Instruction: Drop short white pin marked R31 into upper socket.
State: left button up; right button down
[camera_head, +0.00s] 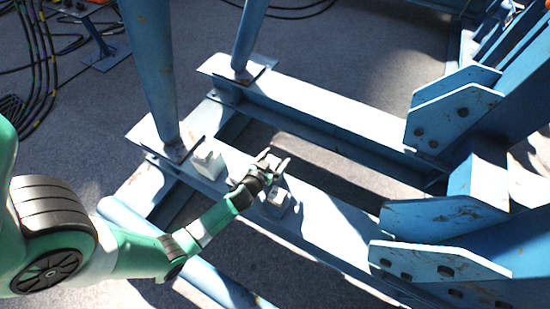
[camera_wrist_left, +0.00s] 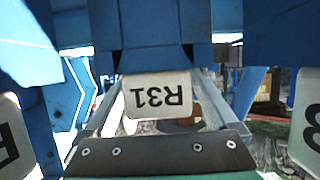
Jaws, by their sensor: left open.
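The white pin marked R31 (camera_wrist_left: 157,95) shows in the left wrist view, its label upside down. It lies between the two spread fingers of my left gripper. In the head view my left gripper (camera_head: 273,163) is open over the near blue beam, among small white blocks. Its wrist partly hides a white block, and I cannot tell there which block carries R31. One white block (camera_head: 208,163) stands left of the gripper and another (camera_head: 277,201) just below it. I cannot make out the upper socket. My right gripper is not in view.
The near blue beam (camera_head: 330,227) runs to angled gusset plates (camera_head: 440,260) at right. A second beam (camera_head: 310,107) lies behind it. A blue post (camera_head: 150,70) rises at left. More marked white blocks (camera_wrist_left: 14,138) flank the gripper. Cables (camera_head: 40,70) lie at far left.

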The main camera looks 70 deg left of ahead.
pick_arm(q)
jog(key=shift+s+d+r+p, duration=0.15)
jog(key=shift+s+r+p, duration=0.05)
jog(key=shift+s+p, duration=0.1)
jog(key=p+v, duration=0.1)
jog(key=v, duration=1)
jog(key=shift+p, duration=0.3)
jog(key=shift+w, duration=0.15)
